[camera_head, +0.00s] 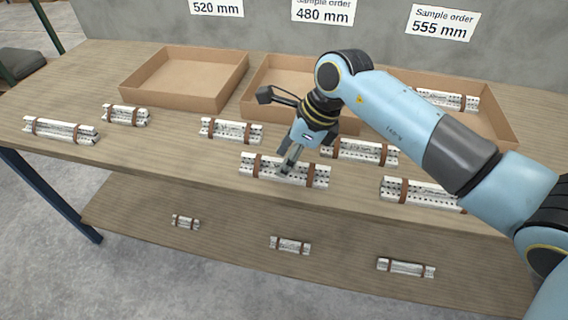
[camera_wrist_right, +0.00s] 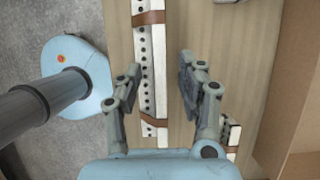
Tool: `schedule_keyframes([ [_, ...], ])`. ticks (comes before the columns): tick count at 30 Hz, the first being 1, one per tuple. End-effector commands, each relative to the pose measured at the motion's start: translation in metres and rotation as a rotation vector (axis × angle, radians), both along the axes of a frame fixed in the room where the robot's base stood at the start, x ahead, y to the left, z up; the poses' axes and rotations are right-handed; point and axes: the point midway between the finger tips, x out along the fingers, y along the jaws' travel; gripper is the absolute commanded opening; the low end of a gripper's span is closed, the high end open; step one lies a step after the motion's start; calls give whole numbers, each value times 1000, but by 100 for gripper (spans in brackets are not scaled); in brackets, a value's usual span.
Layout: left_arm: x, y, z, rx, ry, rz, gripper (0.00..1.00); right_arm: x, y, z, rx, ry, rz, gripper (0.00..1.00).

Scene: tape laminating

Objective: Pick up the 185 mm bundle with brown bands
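Several pale, perforated bundles with brown bands lie on the wooden table; no length is marked on any, so I cannot tell which is 185 mm. My right gripper (camera_head: 288,164) is over the front middle bundle (camera_head: 309,175), its fingers covering part of it. In the right wrist view my right gripper (camera_wrist_right: 160,75) is open, with a bundle (camera_wrist_right: 146,45) between the lines of its fingers, closer to the left one. I cannot tell whether they touch. Other bundles include the one behind to the left (camera_head: 231,131) and the one at the right (camera_head: 410,191). My left gripper is not in view.
Cardboard trays stand along the back: left (camera_head: 150,94), middle and right; the right one holds a bundle (camera_head: 447,99). Signs above read 520, 480 and 555 mm. Smaller bundles (camera_head: 290,245) lie on the lower shelf (camera_head: 235,260). Another bundle (camera_wrist_right: 231,138) is close beside the right finger.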

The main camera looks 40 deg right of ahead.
Motion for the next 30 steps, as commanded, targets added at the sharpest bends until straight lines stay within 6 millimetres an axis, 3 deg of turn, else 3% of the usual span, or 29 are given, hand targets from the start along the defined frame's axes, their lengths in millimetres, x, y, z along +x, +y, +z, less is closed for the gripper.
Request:
schedule_keyframes([
  [7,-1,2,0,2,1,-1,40,1,0,-2,0,-2,1,39],
  [16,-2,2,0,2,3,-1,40,1,0,-2,-1,-1,0,1],
  [30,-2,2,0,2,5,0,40,1,1,-1,0,-2,1,0],
])
